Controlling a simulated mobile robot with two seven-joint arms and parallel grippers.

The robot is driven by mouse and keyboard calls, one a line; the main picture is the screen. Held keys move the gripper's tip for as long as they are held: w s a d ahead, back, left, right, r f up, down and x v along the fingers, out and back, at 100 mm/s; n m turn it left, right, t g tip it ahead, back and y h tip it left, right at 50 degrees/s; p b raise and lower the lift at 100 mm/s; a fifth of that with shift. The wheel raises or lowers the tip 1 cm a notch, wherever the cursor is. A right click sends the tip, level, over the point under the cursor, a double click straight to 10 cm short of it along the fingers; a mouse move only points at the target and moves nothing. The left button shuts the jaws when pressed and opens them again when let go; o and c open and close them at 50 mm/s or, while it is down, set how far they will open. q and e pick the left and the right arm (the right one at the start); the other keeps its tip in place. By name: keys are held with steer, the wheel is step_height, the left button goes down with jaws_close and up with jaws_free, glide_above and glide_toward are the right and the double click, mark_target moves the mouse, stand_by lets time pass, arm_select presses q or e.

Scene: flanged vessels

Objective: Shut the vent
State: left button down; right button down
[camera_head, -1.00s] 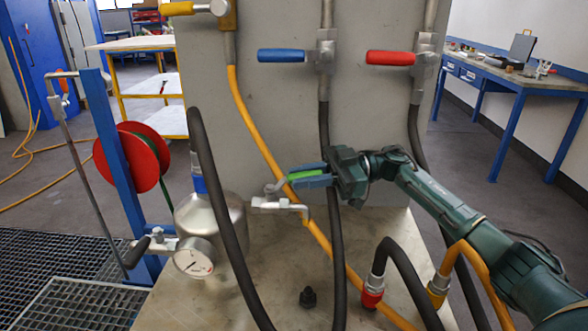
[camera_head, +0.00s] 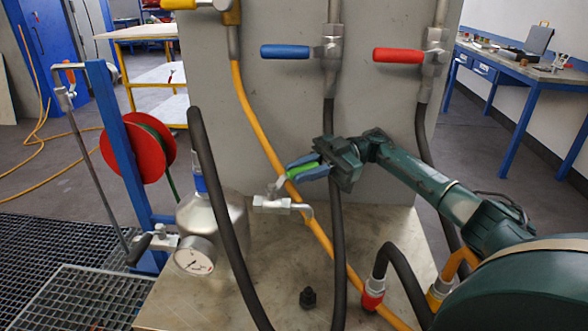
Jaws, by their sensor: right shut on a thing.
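A metal vessel (camera_head: 228,206) stands on the bench top. A small silver valve (camera_head: 272,205) sits to its right and has a green lever handle (camera_head: 303,169). I take this to be the vent. My right gripper (camera_head: 301,172) is shut on the green handle, with one blue-grey finger on either side of it. The handle points right and slightly up, with its inner end over the valve body. The valve's short outlet bends down at its right end. My left gripper is not in view.
A yellow hose (camera_head: 259,135) and black hoses (camera_head: 216,205) pass close to the valve. Blue (camera_head: 286,51) and red (camera_head: 398,55) lever handles sit on the grey panel (camera_head: 290,100) above. A pressure gauge (camera_head: 194,256) is at the vessel's lower left.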

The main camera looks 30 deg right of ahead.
mark_target(304, 166)
steer(key=c, duration=1.3)
jaws_free()
steer(key=shift+r, duration=0.1)
step_height(304, 166, up, 10)
steer(key=shift+f+p, duration=0.1)
steer(key=shift+p, duration=0.2)
steer(key=shift+c, duration=0.4)
